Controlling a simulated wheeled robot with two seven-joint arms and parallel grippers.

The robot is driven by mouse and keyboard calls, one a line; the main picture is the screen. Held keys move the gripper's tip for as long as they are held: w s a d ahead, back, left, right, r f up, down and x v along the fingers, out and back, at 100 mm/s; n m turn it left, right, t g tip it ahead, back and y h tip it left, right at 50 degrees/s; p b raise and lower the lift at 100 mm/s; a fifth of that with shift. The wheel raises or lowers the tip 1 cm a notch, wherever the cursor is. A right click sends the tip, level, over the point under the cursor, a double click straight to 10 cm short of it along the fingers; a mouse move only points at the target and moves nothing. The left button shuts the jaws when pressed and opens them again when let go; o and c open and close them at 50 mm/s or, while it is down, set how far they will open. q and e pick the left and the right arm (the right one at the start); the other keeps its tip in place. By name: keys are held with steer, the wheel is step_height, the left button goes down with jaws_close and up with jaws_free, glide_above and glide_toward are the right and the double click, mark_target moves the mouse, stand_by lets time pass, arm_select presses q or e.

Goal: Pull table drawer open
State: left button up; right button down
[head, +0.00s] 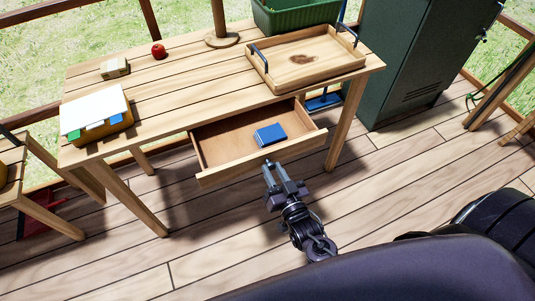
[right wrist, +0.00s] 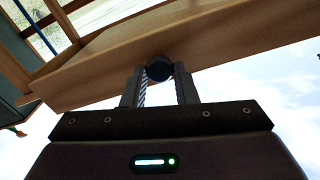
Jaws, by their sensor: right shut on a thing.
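The wooden table (head: 160,101) stands in the upper left of the head view. Its drawer (head: 215,147) is pulled out at the front, and a blue box (head: 270,135) lies inside it. My right gripper (head: 268,168) is at the middle of the drawer's front panel. In the right wrist view the drawer front (right wrist: 100,75) fills the top, and my right gripper (right wrist: 160,75) is shut on a round dark knob (right wrist: 159,68). The knob is hidden behind the fingers in the head view. My left gripper is not in view.
On the tabletop are a wooden tray (head: 318,75) with dark handles, a green bin (head: 295,17), a red apple (head: 158,50), a small wooden block (head: 115,68) and a yellow holder (head: 118,124) with papers. A green locker (head: 405,60) stands right of the table. The floor in front is clear.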

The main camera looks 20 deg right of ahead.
steer(key=shift+s, duration=1.1)
steer(key=c, duration=1.1)
jaws_free()
steer(key=shift+c, duration=0.2)
steer(key=s, duration=0.7)
steer(key=shift+s+d, duration=0.2)
steer(key=shift+s, duration=0.2)
